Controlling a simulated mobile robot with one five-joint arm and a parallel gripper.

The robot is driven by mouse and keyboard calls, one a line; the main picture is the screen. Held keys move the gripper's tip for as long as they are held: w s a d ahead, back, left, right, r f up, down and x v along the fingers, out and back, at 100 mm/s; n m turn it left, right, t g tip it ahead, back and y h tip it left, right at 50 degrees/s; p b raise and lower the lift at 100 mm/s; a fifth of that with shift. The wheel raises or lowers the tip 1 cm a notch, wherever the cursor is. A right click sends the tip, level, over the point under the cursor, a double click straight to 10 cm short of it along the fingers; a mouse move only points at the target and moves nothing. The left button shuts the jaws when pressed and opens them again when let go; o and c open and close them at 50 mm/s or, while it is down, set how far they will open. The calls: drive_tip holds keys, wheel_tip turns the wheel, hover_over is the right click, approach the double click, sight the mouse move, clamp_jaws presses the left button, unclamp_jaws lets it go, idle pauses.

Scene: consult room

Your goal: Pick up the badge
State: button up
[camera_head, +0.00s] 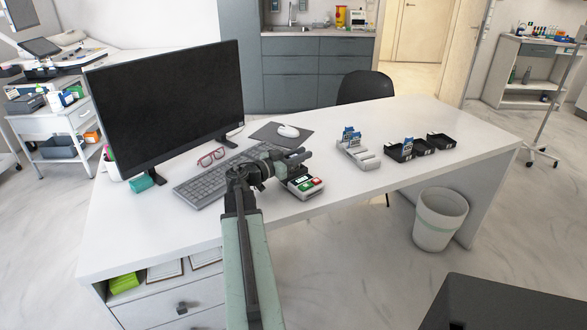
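No badge can be told for certain. Blue-and-white cards (350,135) stand upright in a light grey slotted holder (362,156) right of the desk's middle. Another blue-and-white card (408,146) stands in the leftmost of several black trays (397,155) farther right. My gripper (300,156) is over the desk, left of the holder and apart from it. It is just above a small device (304,188) with a red and a green patch, and my arm hides part of that device. The fingers are small and dark, so their opening is unclear.
A monitor (165,105), keyboard (210,182), red glasses (211,156) and a mouse (288,131) on a dark mat occupy the desk's left half. A white bin (440,218) stands on the floor at right. The desk (462,118) is bare at its far right.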

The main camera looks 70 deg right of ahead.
clamp_jaws()
drive_tip(key=shift+r, duration=0.15)
wheel_tip(320, 180, up, 10)
drive_tip(key=p, duration=1)
